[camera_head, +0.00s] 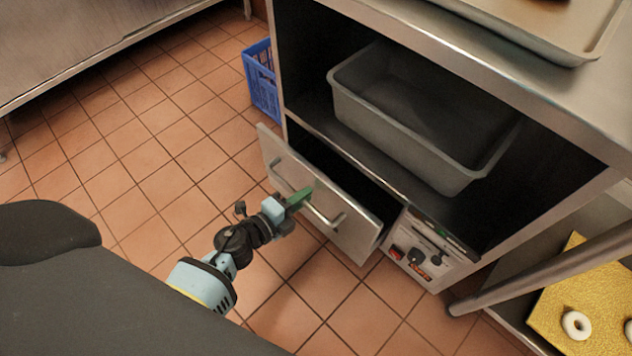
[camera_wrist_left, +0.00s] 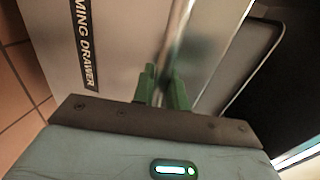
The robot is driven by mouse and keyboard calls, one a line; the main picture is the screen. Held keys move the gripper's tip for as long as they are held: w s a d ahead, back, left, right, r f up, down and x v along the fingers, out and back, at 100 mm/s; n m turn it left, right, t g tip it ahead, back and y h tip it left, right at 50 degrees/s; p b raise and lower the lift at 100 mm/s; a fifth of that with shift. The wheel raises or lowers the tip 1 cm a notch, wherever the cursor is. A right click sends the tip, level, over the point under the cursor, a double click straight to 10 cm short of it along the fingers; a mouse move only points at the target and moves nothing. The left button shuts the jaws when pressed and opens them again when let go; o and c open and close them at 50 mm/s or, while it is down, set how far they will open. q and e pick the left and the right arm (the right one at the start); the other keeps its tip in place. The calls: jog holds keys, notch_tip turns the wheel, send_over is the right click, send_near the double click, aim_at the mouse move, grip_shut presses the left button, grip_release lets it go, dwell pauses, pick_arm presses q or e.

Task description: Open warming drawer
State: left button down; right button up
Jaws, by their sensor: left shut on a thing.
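The warming drawer (camera_head: 345,222) is a metal-fronted drawer low in the steel cabinet. It is pulled partly out, with a dark gap behind its front. Its bar handle (camera_head: 325,217) runs across the front. My left gripper (camera_head: 303,196) has green fingers shut on the handle. In the left wrist view the green fingers (camera_wrist_left: 162,88) close around the bar handle (camera_wrist_left: 178,45), and part of the drawer's lettering (camera_wrist_left: 84,45) shows beside it. The inside of the drawer is mostly hidden. My right gripper does not show.
A grey bin (camera_head: 400,125) sits on the shelf above the drawer. A control panel (camera_head: 425,250) with knobs is right of the drawer. A blue crate (camera_head: 262,80) stands left of the cabinet. Tiled floor (camera_head: 150,150) is clear before the drawer.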

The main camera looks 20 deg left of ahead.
pick_arm(q)
jog(key=f+v, duration=0.2)
jog(key=v, duration=0.9)
jog(key=s+f+p+v, duration=0.1)
jog(key=f+v, duration=0.2)
jog(key=v, duration=0.9)
jog(key=shift+s+a, duration=0.2)
jog(key=shift+a, duration=0.05)
jog(key=shift+r, duration=0.15)
jog(key=c, duration=1.5)
grip_release()
jog(key=shift+c, duration=0.2)
jog(key=shift+o, duration=0.3)
jog(key=shift+s, duration=0.1)
jog(key=p+v, duration=0.2)
jog(key=v, duration=0.5)
jog(key=shift+s, duration=0.3)
